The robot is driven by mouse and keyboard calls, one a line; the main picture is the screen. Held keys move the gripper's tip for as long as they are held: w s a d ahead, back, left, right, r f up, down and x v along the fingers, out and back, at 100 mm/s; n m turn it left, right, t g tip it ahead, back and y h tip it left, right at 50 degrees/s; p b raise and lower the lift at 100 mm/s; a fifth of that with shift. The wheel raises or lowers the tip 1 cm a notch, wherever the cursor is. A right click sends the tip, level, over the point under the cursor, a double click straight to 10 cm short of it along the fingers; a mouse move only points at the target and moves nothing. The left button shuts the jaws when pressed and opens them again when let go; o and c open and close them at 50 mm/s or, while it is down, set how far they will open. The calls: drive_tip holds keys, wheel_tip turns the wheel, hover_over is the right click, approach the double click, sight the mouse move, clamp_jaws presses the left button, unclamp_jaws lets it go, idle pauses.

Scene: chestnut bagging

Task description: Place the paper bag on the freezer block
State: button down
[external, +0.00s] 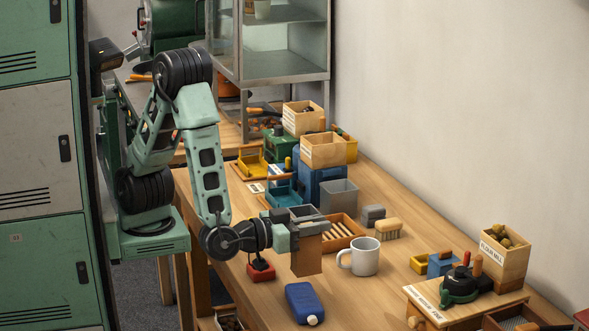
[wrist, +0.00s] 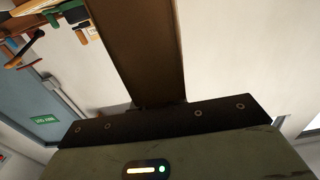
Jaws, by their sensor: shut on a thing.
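The brown paper bag (external: 307,260) hangs upright below my gripper (external: 309,228), which is shut on its upper part. In the wrist view the bag (wrist: 148,50) is a brown strip running up from the dark gripper edge. The freezer block, a blue flat block with a white cap (external: 304,301), lies on the table just nearer the camera than the bag. The bag's lower edge shows just above the block in the picture; I cannot tell its height over the table.
A white mug (external: 361,257) stands close right of the bag. A red-based tool (external: 261,270) is to its left, and a slatted wooden tray (external: 341,233) lies behind. A wooden stand with a black-and-green device (external: 461,284) is at right. Bare table (external: 360,300) lies between block and stand.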

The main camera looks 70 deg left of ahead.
sight(314, 252)
drive_tip(key=shift+f, duration=3.25)
drive_tip(key=shift+f, duration=0.15)
drive_tip(key=c, duration=1.4)
unclamp_jaws()
drive_tip(key=shift+r, duration=0.25)
drive_tip(key=s+b, duration=0.2)
drive_tip(key=s, duration=1)
drive_tip(key=shift+f, duration=0.1)
